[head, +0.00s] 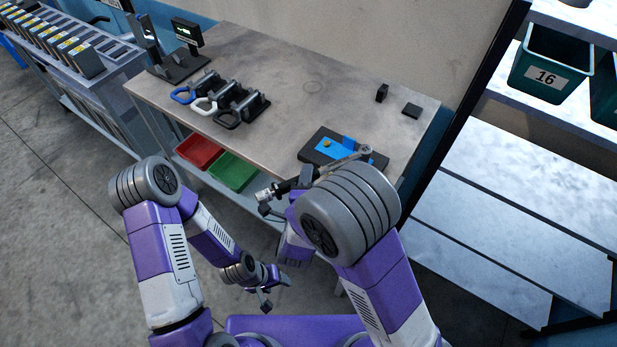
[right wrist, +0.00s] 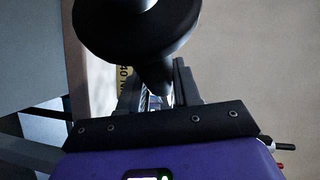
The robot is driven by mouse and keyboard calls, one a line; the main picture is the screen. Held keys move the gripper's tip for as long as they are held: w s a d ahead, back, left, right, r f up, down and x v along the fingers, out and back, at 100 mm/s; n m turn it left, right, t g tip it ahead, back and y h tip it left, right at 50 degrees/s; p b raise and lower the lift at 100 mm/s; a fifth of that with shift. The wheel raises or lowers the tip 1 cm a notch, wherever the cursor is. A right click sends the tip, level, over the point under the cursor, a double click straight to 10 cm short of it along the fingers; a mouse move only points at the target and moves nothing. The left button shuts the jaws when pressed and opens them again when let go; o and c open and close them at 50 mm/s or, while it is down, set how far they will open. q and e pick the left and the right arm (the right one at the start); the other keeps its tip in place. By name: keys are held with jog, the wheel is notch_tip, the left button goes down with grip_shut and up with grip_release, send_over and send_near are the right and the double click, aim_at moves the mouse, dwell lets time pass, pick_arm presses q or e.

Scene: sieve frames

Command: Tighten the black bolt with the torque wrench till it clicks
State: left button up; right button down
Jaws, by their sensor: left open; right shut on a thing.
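The torque wrench (head: 345,160) lies at a slant over the front right of the bench, its round head above a dark fixture block (head: 313,150) with blue areas. My right gripper (head: 307,176) is shut on the wrench's dark handle, partly hidden by my right arm. In the right wrist view the handle's thick black end (right wrist: 135,25) looms close above the jaws, beside a yellow label. A small yellow-brass piece (head: 327,143) shows on the block. I cannot make out the black bolt; the wrench head may cover it. My left gripper (head: 267,296) is open and empty, low in front of the bench.
Three looped tools in blue, white and black (head: 228,118) stand left on the bench (head: 290,75). A small display (head: 187,32) is behind them. Red (head: 199,150) and green (head: 232,171) bins sit below. Shelving is at right.

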jog(key=shift+r, duration=0.1)
jog(key=shift+w+a+m+h+p, duration=0.4)
jog(key=shift+w+h+p, duration=0.15)
jog(key=shift+w+h, duration=0.15)
jog(key=shift+w, duration=0.15)
jog(key=shift+w+a+r+m+h+p, duration=0.1)
jog(key=shift+w+a+m+h+p, duration=0.1)
jog(key=shift+w+m+h+p, duration=0.35)
jog(key=shift+w+a+h, duration=0.1)
jog(key=shift+w+h, duration=0.15)
jog(key=shift+h, duration=0.1)
dwell(0.3)
jog(key=shift+w+a+m+g+h+p, duration=0.15)
jog(key=shift+w+m+g+h+p, duration=0.25)
jog(key=shift+w+m+g+h, duration=0.1)
jog(key=shift+w, duration=0.15)
